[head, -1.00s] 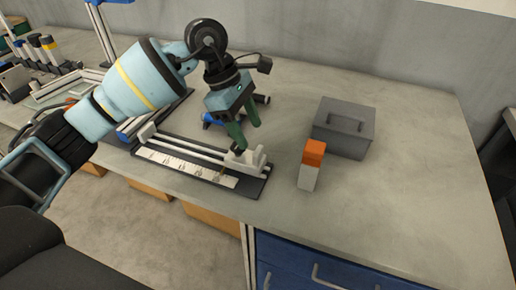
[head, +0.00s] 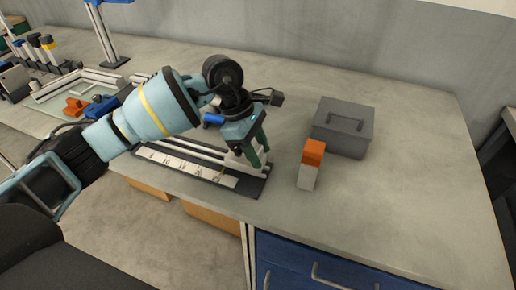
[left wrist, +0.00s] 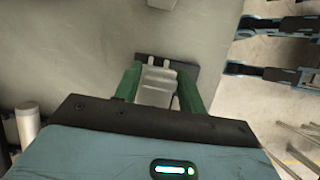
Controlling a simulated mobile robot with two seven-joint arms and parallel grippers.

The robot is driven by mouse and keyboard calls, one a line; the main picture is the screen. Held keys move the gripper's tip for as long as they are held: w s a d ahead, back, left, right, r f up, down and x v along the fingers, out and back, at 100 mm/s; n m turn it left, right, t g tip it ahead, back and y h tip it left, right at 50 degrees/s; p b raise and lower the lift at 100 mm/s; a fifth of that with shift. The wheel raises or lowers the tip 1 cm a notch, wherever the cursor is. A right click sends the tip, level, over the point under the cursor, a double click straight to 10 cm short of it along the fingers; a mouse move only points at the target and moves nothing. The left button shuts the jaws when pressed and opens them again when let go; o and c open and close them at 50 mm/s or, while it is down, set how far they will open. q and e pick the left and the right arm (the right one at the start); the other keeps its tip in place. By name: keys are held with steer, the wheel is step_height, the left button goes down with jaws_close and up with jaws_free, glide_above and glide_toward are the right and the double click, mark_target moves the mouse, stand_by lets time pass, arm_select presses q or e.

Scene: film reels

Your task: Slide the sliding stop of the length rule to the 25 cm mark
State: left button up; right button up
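The length rule (head: 185,166) lies along the front edge of the bench, a dark base with a white scale and pale rails. Its marks are too small to read. The pale sliding stop (head: 233,159) is near the rule's right end, partly hidden by my left gripper (head: 257,158). In the left wrist view, a pale block (left wrist: 157,86), apparently the stop, sits between the two green fingers of my left gripper (left wrist: 160,88). The fingers are apart, one on each side of it; I cannot tell whether they touch it. My right gripper is not in view.
An orange and pale grey block (head: 311,165) stands just right of the rule. A grey box with a handle (head: 343,128) stands behind it. Several bottles (head: 45,48) and a pale frame (head: 80,88) are at the left. The bench's right side is clear.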

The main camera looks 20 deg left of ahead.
arm_select(q)
jaws_close()
steer(key=shift+a, duration=0.25)
steer(key=shift+o, duration=2.3)
jaws_free()
steer(key=shift+r, duration=0.1)
steer(key=v, duration=0.7)
steer(key=shift+a+r, duration=0.15)
steer(key=shift+r, duration=0.2)
steer(key=shift+f, duration=0.1)
